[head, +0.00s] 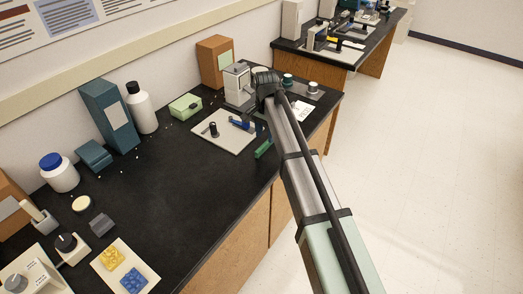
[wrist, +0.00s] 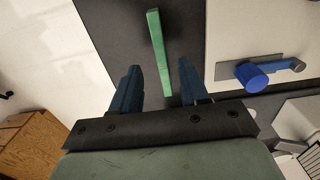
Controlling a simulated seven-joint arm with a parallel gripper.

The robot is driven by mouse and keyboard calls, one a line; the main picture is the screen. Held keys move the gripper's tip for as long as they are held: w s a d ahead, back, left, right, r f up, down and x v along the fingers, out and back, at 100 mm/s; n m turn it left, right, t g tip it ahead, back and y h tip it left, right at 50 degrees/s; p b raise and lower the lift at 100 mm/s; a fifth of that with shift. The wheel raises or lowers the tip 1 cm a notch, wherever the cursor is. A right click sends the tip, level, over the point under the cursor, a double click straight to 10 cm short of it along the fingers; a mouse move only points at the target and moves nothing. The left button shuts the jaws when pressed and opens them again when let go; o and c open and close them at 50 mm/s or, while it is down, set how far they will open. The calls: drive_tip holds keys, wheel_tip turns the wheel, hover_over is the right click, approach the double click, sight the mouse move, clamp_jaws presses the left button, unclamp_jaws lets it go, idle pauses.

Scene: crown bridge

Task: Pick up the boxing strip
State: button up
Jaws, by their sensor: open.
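The boxing strip, a thin green bar, lies on the black bench top and shows in the wrist view (wrist: 159,50). In the head view a green piece that looks like the strip (head: 264,150) is near the bench's front edge, beside the white mat. My gripper (wrist: 160,64) is open, with its two dark blue fingers apart and nothing held. In the wrist view the strip runs lengthwise between the fingers, its near end low between them. I cannot tell how far the fingers are above it. In the head view my arm partly hides the gripper.
A white mat (head: 213,136) beside the strip bears a blue cylinder on a grey piece (wrist: 252,76). A white device (head: 237,84), a green box (head: 185,107) and a brown box (head: 215,60) stand behind. The bench's middle (head: 170,185) is clear.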

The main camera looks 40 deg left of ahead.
sight(265, 144)
drive_tip(key=shift+f, duration=2.4)
drive_tip(key=shift+c, duration=0.3)
clamp_jaws()
